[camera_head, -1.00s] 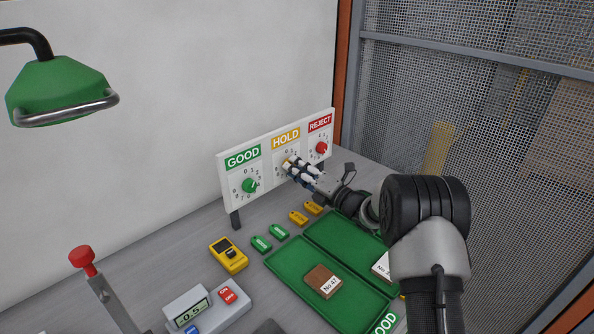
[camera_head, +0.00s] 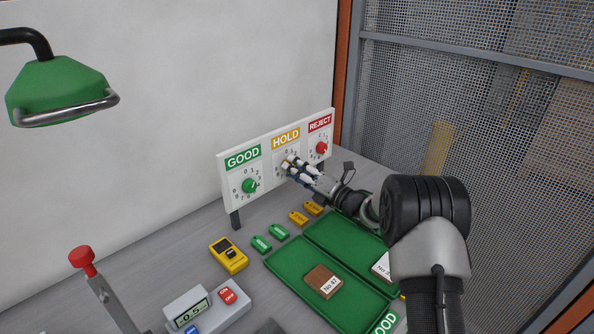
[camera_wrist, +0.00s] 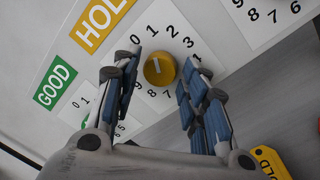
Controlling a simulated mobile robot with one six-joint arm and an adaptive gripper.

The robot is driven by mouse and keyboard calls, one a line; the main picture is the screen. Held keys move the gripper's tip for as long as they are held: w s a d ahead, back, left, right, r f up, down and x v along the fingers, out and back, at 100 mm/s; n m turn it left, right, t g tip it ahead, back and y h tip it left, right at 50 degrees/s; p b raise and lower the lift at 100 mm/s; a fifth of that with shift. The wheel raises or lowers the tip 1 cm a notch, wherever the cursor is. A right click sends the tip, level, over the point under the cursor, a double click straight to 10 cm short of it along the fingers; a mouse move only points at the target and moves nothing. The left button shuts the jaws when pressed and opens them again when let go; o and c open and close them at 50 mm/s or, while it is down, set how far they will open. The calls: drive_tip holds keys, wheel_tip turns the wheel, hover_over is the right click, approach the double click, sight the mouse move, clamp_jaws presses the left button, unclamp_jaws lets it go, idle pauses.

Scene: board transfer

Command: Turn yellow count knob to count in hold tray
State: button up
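The yellow count knob (camera_wrist: 160,69) sits on the white dial under the HOLD label (camera_wrist: 103,14), with numbers around it. A short pale mark shows on its face; I cannot tell for sure which number it points to. My gripper (camera_wrist: 162,68) has one finger on each side of the knob, with a gap visible on both sides, so it looks open around it. In the head view my gripper (camera_head: 288,165) is at the HOLD dial and hides most of the knob. I cannot make out a hold tray or its contents; my arm covers part of the table.
The green knob (camera_head: 250,185) and red knob (camera_head: 321,147) flank the HOLD dial. A green tray (camera_head: 275,265) holds a brown board (camera_head: 318,279). A white-labelled board (camera_head: 381,266) is partly behind my arm. Yellow tags (camera_head: 298,217) and green tags (camera_head: 279,231) lie below the panel.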

drive_tip(key=shift+o, duration=0.7)
drive_tip(key=r+v, duration=0.1)
drive_tip(key=v, duration=1.1)
drive_tip(key=shift+f, duration=0.35)
